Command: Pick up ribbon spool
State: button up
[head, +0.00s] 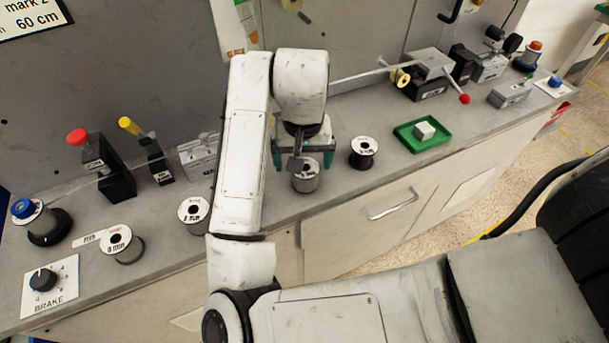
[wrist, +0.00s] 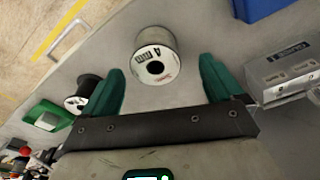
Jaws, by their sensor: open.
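A grey spool with a white labelled top (head: 306,182) stands upright on the bench under my gripper (head: 303,161). In the wrist view this spool (wrist: 155,42) shows its round label and dark centre hole, just ahead of and between the green fingertips. The fingers are apart, one on each side, and nothing is held. Contact with the spool cannot be seen. A dark spool (head: 363,153) stands to the right; it also shows in the wrist view (wrist: 88,92). Two more white-topped spools stand to the left, one marked 3 mm (head: 194,212) and one marked 6 mm (head: 122,246).
A green tray (head: 402,131) with a pale block (head: 425,131) lies to the right. A grey wall rises behind. The bench front edge is close to the spools.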

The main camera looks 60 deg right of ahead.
jog(key=f, duration=0.3)
jog(key=f+b, duration=0.1)
jog(key=f, duration=0.1)
jog(key=shift+s+d, duration=0.1)
jog(key=shift+d, duration=0.25)
jog(key=shift+r, duration=0.1)
jog(key=c, duration=1.4)
jog(key=shift+r, duration=0.1)
